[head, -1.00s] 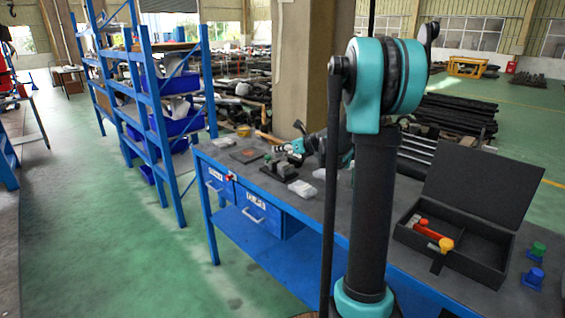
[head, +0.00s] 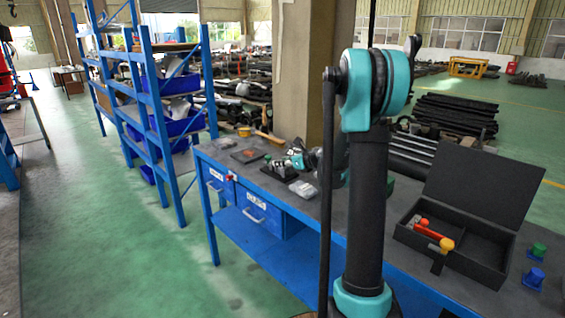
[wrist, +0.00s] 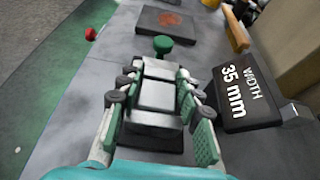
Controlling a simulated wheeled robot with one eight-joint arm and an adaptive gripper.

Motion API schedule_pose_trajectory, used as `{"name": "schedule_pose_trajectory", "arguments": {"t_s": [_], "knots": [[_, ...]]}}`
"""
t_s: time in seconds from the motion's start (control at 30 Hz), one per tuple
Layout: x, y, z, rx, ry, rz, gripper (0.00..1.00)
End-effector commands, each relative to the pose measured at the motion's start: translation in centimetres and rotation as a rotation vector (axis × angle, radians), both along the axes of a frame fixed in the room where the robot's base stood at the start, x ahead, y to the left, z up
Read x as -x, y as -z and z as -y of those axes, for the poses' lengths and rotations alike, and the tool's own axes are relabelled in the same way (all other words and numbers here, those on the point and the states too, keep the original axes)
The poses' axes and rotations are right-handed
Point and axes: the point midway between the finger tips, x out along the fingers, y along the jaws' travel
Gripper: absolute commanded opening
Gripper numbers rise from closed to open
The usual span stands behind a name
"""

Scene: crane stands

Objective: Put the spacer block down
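A grey and black block (wrist: 158,95), apparently the spacer block, lies between the fingers of my gripper (wrist: 160,85) in the wrist view. Fingers with green pads flank it closely on both sides; whether they press on it is not clear. A green knob (wrist: 163,44) shows just beyond the block. In the head view my gripper (head: 296,162) is low over the bench, at a small dark-based fixture (head: 279,173). The block's underside contact is hidden.
A dark plate marked "WIDTH 35 mm" (wrist: 246,92) is close right of my gripper. A flat dark plate (wrist: 166,21) and a red knob (wrist: 91,34) are beyond.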

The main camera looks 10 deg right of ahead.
Motion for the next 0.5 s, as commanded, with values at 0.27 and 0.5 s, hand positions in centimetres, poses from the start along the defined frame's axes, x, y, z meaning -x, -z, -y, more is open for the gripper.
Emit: {"name": "schedule_pose_trajectory", "arguments": {"t_s": [0.27,0.5], "knots": [[0.01,0.00,0.00,0.001,0.000,-0.001,0.54],[0.03,-0.38,-0.01,0.000,0.000,0.000,0.54]]}}
